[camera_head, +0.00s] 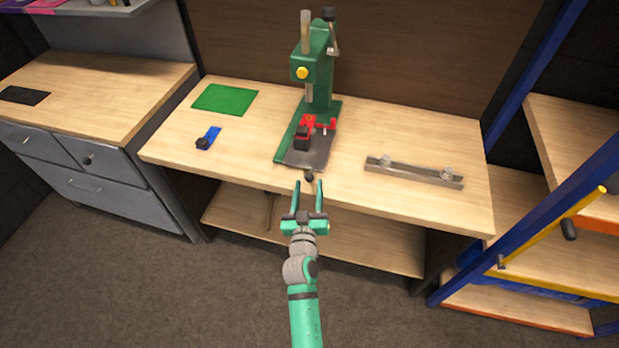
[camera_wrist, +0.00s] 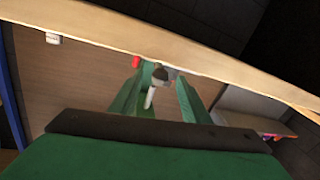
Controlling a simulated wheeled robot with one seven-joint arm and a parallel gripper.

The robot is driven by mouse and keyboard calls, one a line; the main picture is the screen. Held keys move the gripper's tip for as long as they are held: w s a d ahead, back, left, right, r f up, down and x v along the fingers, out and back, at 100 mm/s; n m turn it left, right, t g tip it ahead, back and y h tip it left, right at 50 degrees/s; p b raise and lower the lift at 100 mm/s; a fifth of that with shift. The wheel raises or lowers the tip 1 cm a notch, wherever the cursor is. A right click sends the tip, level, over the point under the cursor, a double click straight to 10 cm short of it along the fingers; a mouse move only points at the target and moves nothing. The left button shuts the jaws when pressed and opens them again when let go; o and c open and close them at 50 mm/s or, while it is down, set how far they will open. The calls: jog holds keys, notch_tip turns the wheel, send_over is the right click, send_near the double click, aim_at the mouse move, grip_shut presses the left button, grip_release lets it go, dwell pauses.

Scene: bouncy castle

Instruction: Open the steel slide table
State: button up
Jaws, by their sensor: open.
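The steel slide table (camera_head: 306,158) is a flat grey plate on the green base of a green press (camera_head: 318,75). It lies near the front edge of the wooden workbench. A dark round knob (camera_head: 309,176) sticks out at its front; it also shows in the wrist view (camera_wrist: 160,73). A red clamp with a black block (camera_head: 304,134) sits on the plate. My gripper (camera_head: 309,190) is open and empty, just in front of the bench edge. Its fingers point at the knob, one on each side in the picture; contact cannot be told. In the wrist view the gripper (camera_wrist: 158,90) frames the knob.
The workbench (camera_head: 250,165) also holds a green mat (camera_head: 224,98), a small blue tool (camera_head: 209,138) and a steel bar with two knobs (camera_head: 413,173). A lower shelf (camera_head: 370,246) lies below. A grey drawer cabinet stands left, blue-framed shelving right. The carpet in front is clear.

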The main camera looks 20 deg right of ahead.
aim_at(310, 178)
jog(key=shift+x, duration=2.15)
grip_shut()
